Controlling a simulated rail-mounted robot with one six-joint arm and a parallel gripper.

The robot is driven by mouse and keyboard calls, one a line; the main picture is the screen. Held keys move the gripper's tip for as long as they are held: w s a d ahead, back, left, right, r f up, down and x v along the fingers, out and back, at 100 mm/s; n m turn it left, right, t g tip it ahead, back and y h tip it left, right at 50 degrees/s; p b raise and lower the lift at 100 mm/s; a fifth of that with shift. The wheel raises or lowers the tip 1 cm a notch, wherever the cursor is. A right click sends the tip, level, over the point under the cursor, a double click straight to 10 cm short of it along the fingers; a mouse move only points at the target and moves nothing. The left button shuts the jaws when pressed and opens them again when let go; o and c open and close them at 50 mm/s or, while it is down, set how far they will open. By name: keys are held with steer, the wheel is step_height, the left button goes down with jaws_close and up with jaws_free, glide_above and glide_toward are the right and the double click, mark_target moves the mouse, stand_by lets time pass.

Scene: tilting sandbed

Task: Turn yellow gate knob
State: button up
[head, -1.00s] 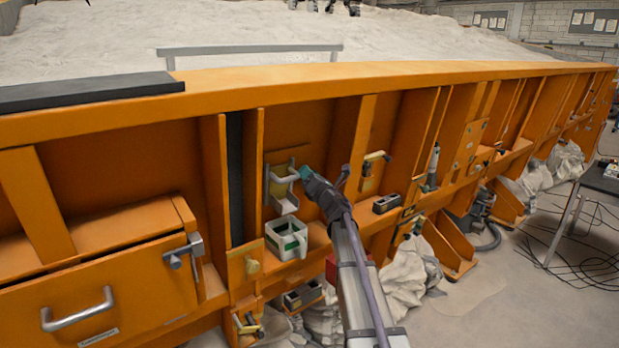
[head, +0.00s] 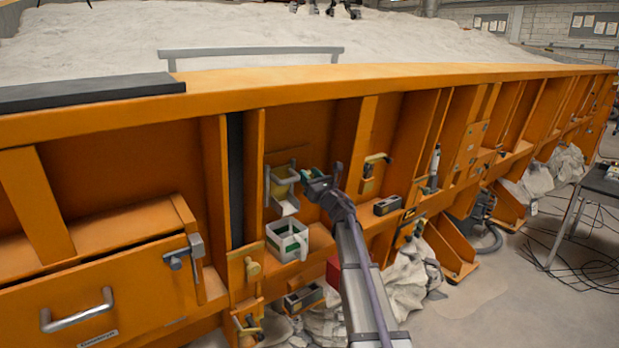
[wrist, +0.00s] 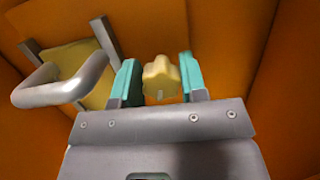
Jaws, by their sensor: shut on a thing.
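A small yellow lobed knob (wrist: 161,79) sits between the two teal fingers of my gripper (wrist: 158,82) in the wrist view. My gripper is shut on it. In the head view my gripper (head: 311,178) is at the orange wall, just right of the gate. There the fingers and wrist hide the knob. The gate has a yellowish plate and a grey metal handle (head: 276,186). The handle (wrist: 58,86) also shows left of my fingers in the wrist view, apart from them.
A white jug with a green mark (head: 287,240) stands on the ledge below the gate. A dark box (head: 386,206) sits on the ledge to the right. Orange ribs flank this bay. A drawer with a handle (head: 77,311) is at lower left.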

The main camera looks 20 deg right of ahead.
stand_by(0.3)
steer(key=o, duration=0.9)
steer(key=shift+o, duration=0.2)
steer(key=b+v, duration=0.3)
steer(key=v, duration=0.7)
steer(key=shift+s+b, duration=0.35)
steer(key=shift+d+f, duration=0.1)
steer(key=shift+f, duration=0.05)
